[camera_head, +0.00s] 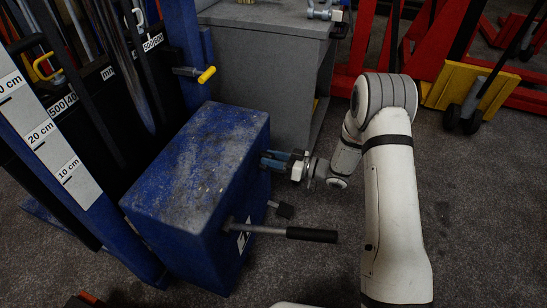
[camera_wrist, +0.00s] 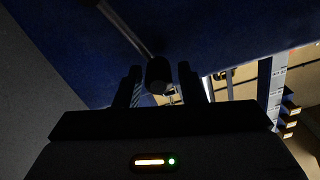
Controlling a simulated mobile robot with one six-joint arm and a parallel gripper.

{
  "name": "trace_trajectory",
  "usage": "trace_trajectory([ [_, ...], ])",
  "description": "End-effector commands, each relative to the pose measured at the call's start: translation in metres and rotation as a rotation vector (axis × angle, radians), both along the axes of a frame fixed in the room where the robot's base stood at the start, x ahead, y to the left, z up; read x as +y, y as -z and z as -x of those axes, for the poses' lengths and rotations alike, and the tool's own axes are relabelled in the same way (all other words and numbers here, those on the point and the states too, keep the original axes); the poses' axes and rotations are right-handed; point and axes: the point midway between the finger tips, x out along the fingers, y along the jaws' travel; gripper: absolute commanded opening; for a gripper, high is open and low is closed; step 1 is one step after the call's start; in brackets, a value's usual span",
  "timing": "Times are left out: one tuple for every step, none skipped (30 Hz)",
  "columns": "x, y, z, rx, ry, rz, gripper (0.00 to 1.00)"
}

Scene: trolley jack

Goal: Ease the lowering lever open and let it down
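The blue box-shaped housing (camera_head: 190,180) stands in the middle of the head view, its top scuffed. A metal lever with a long black grip (camera_head: 312,235) sticks out from its lower right side. A shorter dark-ended lever (camera_head: 285,210) shows just above it. My gripper (camera_head: 272,160) is by the upper right side of the housing. In the wrist view its two fingers (camera_wrist: 159,70) are spread apart. A dark knob on a thin rod (camera_wrist: 158,74) appears between them with gaps on both sides. I cannot tell which lever this is, or how far beyond the fingertips it lies.
A yellow-tipped handle (camera_head: 205,75) projects behind the housing. A blue post with a centimetre scale (camera_head: 62,165) stands at left. A grey cabinet (camera_head: 265,75) and red and yellow equipment (camera_head: 470,88) stand behind. Bare carpet lies at right.

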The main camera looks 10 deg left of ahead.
Motion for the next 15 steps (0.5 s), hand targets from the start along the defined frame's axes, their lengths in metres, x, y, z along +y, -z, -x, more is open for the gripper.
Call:
trace_trajectory([
  [-0.001, 0.000, -0.001, 0.000, 0.003, 0.000, 0.40],
  [-0.002, 0.000, -0.001, 0.000, 0.003, 0.000, 0.43],
  [-0.002, 0.000, -0.001, 0.000, 0.004, 0.000, 0.45],
  [-0.003, 0.000, -0.001, 0.000, 0.005, -0.001, 0.45],
  [-0.003, 0.000, -0.001, 0.000, 0.005, -0.001, 0.45],
  [-0.003, 0.000, -0.001, 0.000, 0.006, 0.000, 0.45],
  [-0.003, 0.000, -0.001, 0.000, 0.006, 0.000, 0.45],
  [-0.003, 0.000, -0.002, 0.000, 0.006, 0.000, 0.45],
  [-0.004, 0.000, -0.001, 0.000, 0.007, 0.000, 0.45],
  [-0.004, 0.000, -0.001, 0.000, 0.007, 0.000, 0.45],
  [-0.006, 0.000, -0.001, 0.001, 0.008, 0.000, 0.45],
  [-0.009, -0.001, -0.001, 0.001, 0.009, -0.001, 0.45],
  [-0.012, -0.001, -0.001, 0.002, 0.009, -0.001, 0.45],
  [-0.016, -0.001, 0.000, 0.002, 0.009, -0.001, 0.45],
  [-0.022, -0.002, 0.001, 0.003, 0.009, -0.001, 0.45],
])
